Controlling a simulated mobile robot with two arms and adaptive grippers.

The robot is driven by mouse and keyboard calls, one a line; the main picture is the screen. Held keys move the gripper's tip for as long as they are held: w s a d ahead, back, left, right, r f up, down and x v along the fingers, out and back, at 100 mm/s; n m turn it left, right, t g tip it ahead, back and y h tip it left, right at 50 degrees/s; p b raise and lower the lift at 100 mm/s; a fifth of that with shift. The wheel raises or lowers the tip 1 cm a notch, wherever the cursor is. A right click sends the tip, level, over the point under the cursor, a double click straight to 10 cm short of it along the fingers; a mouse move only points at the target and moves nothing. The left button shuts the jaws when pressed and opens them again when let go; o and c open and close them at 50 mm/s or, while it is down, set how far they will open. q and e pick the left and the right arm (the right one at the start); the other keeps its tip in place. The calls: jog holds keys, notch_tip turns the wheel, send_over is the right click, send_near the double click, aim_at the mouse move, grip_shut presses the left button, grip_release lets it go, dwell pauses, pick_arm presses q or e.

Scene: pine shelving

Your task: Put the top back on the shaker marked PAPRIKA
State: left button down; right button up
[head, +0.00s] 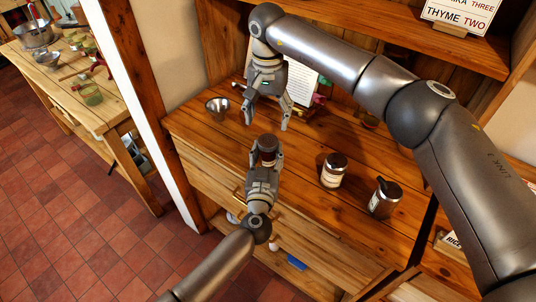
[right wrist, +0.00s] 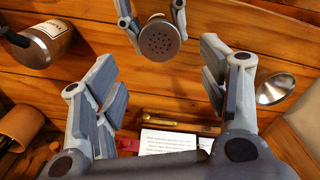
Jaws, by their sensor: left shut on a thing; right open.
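In the right wrist view the shaker shows a round metal end with holes (right wrist: 160,38) between the left fingers. I cannot read any marking on it. My right gripper (head: 267,124) is open and empty, above and behind the shaker. PAPRIKA is not readable on either.
A printed sheet (head: 301,82) stands at the back. A sign reading THYME TWO (head: 460,17) is on the upper shelf. Bare wood lies between the left gripper and the jars.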

aim_at(268, 140)
notch_tip(268, 140, down, 8)
jog(key=shift+r, duration=0.2)
jog(key=shift+c, duration=0.2)
jog(key=c, duration=1)
jog(key=m, duration=0.4)
jog(key=shift+c, duration=0.3)
dwell(0.4)
jog(key=o, duration=1.1)
jog(key=shift+r, duration=0.15)
